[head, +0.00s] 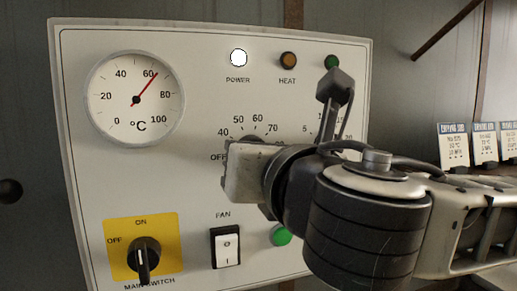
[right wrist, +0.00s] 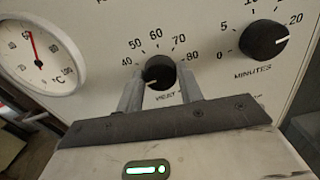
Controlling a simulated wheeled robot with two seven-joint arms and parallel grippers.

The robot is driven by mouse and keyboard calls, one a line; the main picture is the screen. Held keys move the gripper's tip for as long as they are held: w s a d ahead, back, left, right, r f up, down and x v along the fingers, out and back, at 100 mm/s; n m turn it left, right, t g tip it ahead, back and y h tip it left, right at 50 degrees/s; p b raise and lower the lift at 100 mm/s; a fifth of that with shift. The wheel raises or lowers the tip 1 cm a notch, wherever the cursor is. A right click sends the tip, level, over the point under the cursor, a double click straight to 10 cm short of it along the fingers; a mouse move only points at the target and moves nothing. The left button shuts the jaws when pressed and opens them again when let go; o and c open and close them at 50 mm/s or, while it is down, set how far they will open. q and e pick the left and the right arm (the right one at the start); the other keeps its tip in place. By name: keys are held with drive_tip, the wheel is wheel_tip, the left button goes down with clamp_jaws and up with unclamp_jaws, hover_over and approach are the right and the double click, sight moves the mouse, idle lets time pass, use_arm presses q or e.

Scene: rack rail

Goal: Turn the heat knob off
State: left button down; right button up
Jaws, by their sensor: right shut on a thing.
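The heat knob (right wrist: 160,72) is black and round, with a dial marked 40 to 80 around it. Its pale pointer mark points to the lower left, below the 40. My right gripper (right wrist: 160,92) is shut on the knob, with one finger on each side. In the head view my right gripper (head: 238,172) covers most of the knob and dial; the OFF label (head: 217,157) shows at its left. The heat lamp (head: 288,60) is dull amber and looks unlit. My left gripper is not in view.
The panel (head: 200,60) also carries a lit white power lamp (head: 238,57), a thermometer (head: 136,98) reading a little above 60, a main switch (head: 144,256), a fan rocker (head: 226,248) and a green button (head: 281,235). The minutes knob (right wrist: 264,39) stands right of the heat knob.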

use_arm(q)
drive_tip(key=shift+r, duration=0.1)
use_arm(e)
drive_tip(key=shift+n, duration=0.7)
drive_tip(key=o, duration=1)
use_arm(q)
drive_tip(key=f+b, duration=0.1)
drive_tip(key=b, duration=0.1)
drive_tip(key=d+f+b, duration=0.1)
drive_tip(key=b, duration=0.2)
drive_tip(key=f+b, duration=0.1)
drive_tip(key=b, duration=0.2)
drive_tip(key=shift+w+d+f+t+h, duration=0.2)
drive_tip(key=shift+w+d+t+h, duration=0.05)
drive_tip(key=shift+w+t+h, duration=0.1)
use_arm(e)
drive_tip(key=v, duration=1.6)
